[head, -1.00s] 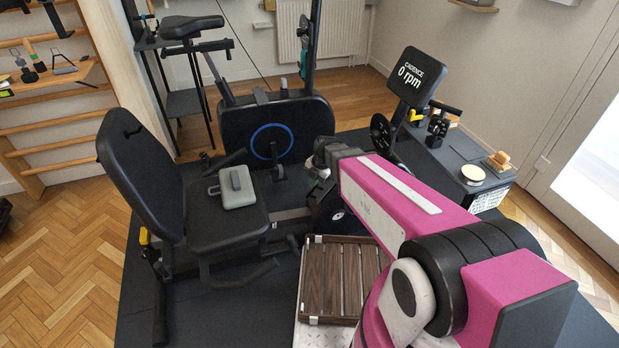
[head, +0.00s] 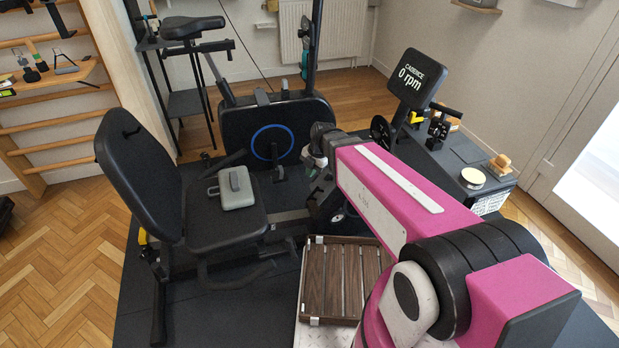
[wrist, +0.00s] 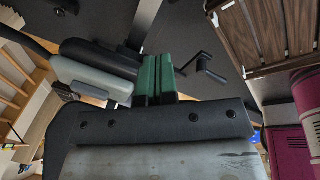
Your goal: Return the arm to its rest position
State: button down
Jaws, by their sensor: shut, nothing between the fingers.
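My arm stretches from the lower right of the head view toward the bike, with its pink link running up and left. Its wrist end is near the middle of that view, and the fingers cannot be made out there. In the wrist view my gripper (wrist: 157,78) shows its green fingers together, with nothing between them. The fingers hang over the dark floor mat, apart from the slatted wooden tray (head: 343,282), which also shows at the upper right of the wrist view (wrist: 268,35).
The recumbent bike seat (head: 222,222) carries a grey case (head: 236,188), left of my arm. The bike's flywheel housing (head: 262,132) stands beyond. A cadence display (head: 417,78) and a low black box (head: 458,165) with small items are on the right. Parquet lies open at left.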

jog(key=shift+s+d+r, duration=0.15)
jog(key=shift+d+r, duration=0.25)
jog(key=shift+r, duration=0.4)
jog(key=shift+s+d+r, duration=0.2)
jog(key=shift+d+r, duration=0.15)
jog(key=shift+r, duration=0.5)
jog(key=shift+s+d+r, duration=0.15)
jog(key=shift+d+r, duration=0.25)
jog(key=shift+r, duration=0.4)
jog(key=s+d+f+m, duration=0.1)
jog(key=d+m, duration=0.6)
jog(key=m, duration=0.2)
jog(key=s+d+f+m+h, duration=0.1)
jog(key=d+m, duration=0.6)
jog(key=m, duration=0.2)
jog(key=s+d+f+m+h, duration=0.1)
jog(key=d+m, duration=0.6)
jog(key=m, duration=0.2)
jog(key=shift+s+d+f+m, duration=0.2)
jog(key=shift+s+f+m, duration=0.1)
jog(key=shift+s+m, duration=0.1)
jog(key=shift+s+d+f+m+h, duration=0.15)
jog(key=shift+d+m+h, duration=0.25)
jog(key=shift+m, duration=0.5)
jog(key=shift+d, duration=0.1)
